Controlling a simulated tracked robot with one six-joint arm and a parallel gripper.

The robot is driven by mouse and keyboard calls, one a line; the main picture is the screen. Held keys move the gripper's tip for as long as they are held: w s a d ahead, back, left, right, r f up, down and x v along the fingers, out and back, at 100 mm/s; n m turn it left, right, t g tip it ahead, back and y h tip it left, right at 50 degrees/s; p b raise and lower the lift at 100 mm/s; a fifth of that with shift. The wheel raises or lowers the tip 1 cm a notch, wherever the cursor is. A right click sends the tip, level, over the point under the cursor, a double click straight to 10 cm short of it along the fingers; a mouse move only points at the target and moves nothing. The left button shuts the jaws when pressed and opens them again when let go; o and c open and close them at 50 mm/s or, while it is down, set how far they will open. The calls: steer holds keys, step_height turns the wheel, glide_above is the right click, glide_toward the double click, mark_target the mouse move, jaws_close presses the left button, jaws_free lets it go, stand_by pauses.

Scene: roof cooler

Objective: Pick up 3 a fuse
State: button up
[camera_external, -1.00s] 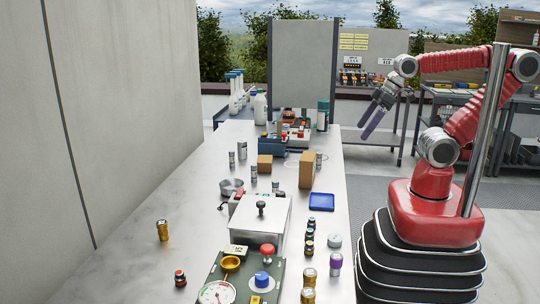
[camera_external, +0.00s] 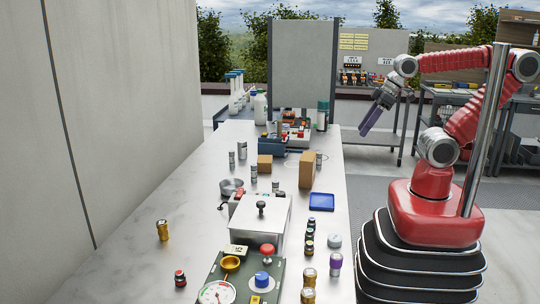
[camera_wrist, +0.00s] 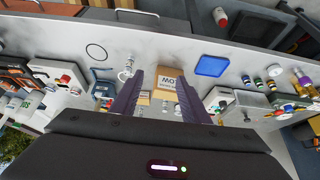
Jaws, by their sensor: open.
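My gripper (camera_external: 372,117) hangs in the air to the right of the long table, well above and apart from it. In the wrist view its two dark purple fingers (camera_wrist: 162,80) are apart with nothing between them.
A large brown box (camera_external: 306,169), a small brown box (camera_external: 264,163) and a blue tray (camera_external: 321,202) are on the table. A white lidded box (camera_external: 258,222) and a green panel with a gauge (camera_external: 246,281) stand nearer. A grey upright panel (camera_external: 302,65) rises behind.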

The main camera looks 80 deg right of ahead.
steer(key=w+d+f+g, duration=0.1)
steer(key=w+f, duration=0.2)
steer(key=w, duration=0.9)
steer(key=w+d+f+g, duration=0.1)
steer(key=w+f, duration=0.3)
steer(key=w, duration=0.9)
steer(key=w+d+f, duration=0.3)
steer(key=w, duration=1)
steer(key=shift+w+f+g, duration=0.1)
steer(key=shift+f+g, duration=0.15)
steer(key=shift+g, duration=0.15)
steer(key=w+r+t, duration=0.1)
steer(key=w+r, duration=0.3)
steer(key=w, duration=0.4)
steer(key=shift+w+d+r+n+t, duration=0.25)
steer(key=shift+w+d+n+t, duration=0.05)
steer(key=shift+w+d+t, duration=0.1)
